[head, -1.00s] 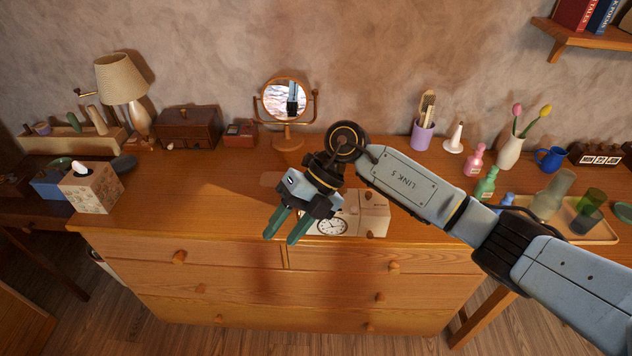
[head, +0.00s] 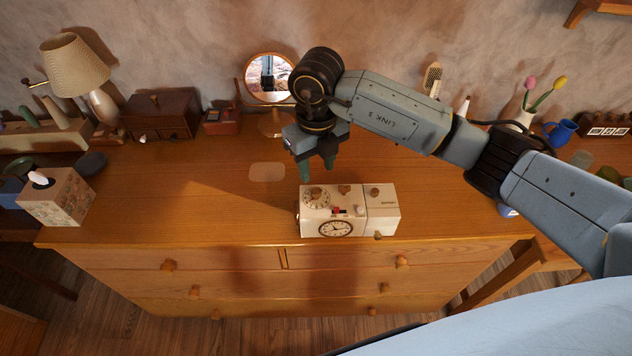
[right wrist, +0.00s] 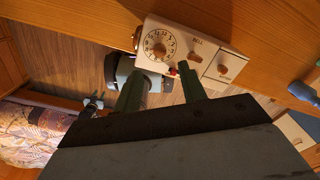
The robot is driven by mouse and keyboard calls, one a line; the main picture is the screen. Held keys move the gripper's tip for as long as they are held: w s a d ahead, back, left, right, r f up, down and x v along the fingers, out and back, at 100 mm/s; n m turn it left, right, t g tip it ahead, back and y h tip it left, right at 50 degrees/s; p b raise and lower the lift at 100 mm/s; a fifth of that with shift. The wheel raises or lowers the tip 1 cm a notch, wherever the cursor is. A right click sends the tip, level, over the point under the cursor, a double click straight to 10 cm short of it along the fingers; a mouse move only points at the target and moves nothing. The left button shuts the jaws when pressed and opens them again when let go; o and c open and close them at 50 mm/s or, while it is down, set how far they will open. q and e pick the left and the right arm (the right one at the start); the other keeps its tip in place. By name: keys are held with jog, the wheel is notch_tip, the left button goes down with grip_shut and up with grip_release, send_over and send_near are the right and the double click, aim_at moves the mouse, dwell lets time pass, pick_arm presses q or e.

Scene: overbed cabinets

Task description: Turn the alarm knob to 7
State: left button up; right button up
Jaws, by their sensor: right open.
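A cream clock unit (head: 382,212) stands on the dresser top near its front edge. Its top carries a numbered dial with a brown knob (head: 317,197) at the left; in the right wrist view this dial knob (right wrist: 159,46) shows too. I cannot read which number it points to. A second knob marked BELL (right wrist: 196,57) and a third knob (right wrist: 222,69) sit beside it. A round clock face (head: 337,229) is on the front. My right gripper (head: 317,168) is open and empty, fingers pointing down, behind and above the dial. My left gripper is not seen.
The dresser top (head: 210,190) is clear left of the clock. A round mirror (head: 270,78), red box (head: 221,122), wooden chest (head: 161,114) and lamp (head: 76,66) stand along the back. A tissue box (head: 58,198) is at the far left, a blue mug (head: 561,133) at the right.

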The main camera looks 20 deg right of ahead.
aim_at(316, 190)
notch_tip(316, 190, down, 7)
jog(key=shift+w+r, duration=0.1)
jog(key=shift+r, duration=0.1)
jog(key=shift+f, duration=0.2)
grip_shut()
jog(key=n+b, duration=0.2)
jog(key=n, duration=0.1)
jog(key=shift+w+f+n+b, duration=0.1)
jog(key=shift+f+n+b, duration=0.05)
jog(key=shift+n+b, duration=0.7)
jog(key=shift+n, duration=0.35)
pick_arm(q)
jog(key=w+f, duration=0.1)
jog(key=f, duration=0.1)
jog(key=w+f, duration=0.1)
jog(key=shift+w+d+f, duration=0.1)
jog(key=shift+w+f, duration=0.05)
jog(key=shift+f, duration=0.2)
